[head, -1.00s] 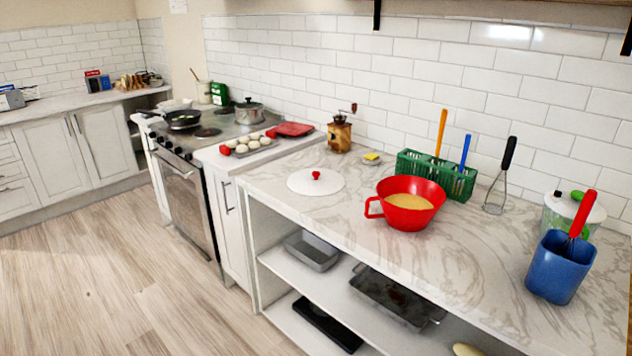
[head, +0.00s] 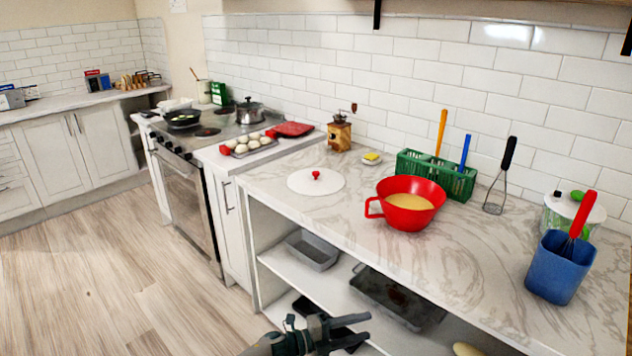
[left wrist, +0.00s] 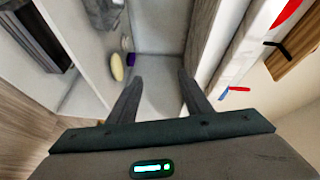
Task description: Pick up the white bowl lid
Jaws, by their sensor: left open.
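The white bowl lid (head: 316,183) is a flat white disc with a small red knob. It lies on the marble counter, left of the red bowl (head: 408,204), which holds something yellowish. My left gripper (head: 362,329) is at the bottom of the head view, low in front of the open shelves and well below the lid. Its fingers are apart and empty. In the left wrist view my left gripper (left wrist: 157,88) also shows spread fingers with nothing between them. The lid cannot be made out in that view. My right gripper is not in view.
The counter (head: 470,262) has free room in front of the lid. A wooden grinder (head: 340,134), a sponge (head: 371,158) and a green basket (head: 436,176) stand behind. A blue container (head: 557,267) is at right.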

